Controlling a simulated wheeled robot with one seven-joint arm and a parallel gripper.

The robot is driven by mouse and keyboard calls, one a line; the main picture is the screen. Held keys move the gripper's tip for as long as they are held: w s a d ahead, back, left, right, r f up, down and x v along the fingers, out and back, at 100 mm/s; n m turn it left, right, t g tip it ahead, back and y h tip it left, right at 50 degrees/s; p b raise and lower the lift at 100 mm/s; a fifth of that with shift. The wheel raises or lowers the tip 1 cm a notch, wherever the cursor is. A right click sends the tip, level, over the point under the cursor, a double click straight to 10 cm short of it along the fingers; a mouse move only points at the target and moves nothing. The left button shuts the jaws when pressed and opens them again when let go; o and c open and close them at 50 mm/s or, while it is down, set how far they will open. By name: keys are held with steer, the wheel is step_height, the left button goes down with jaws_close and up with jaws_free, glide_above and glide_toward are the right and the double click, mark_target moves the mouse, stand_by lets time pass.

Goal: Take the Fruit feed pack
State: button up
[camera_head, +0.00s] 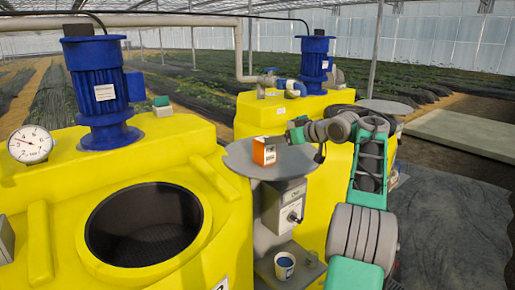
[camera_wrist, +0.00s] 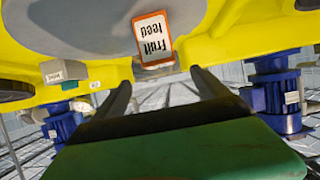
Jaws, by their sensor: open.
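The Fruit feed pack (camera_head: 264,152) is a small orange box with a white label. It stands upright on a round grey plate (camera_head: 240,165) between the yellow tanks. In the wrist view the Fruit feed pack (camera_wrist: 152,38) shows its label upside down, beyond the fingertips and roughly between their lines. My gripper (camera_head: 295,133) is just to the right of the pack in the head view. In the wrist view my gripper (camera_wrist: 160,84) has its two fingers wide apart with nothing between them.
A yellow tank (camera_head: 60,190) with an open round hatch (camera_head: 145,225), a blue motor (camera_head: 100,90) and a gauge (camera_head: 30,145) is at left. Another yellow tank (camera_head: 315,205) stands behind. A control box (camera_head: 285,205) and a cup (camera_head: 285,266) are below the plate.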

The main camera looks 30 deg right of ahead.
mark_target(264, 151)
steer(key=p+x, duration=0.3)
steer(key=x, duration=0.5)
steer(key=shift+r, duration=0.1)
steer(key=shift+c, duration=0.3)
steer(key=shift+s, duration=0.1)
jaws_close()
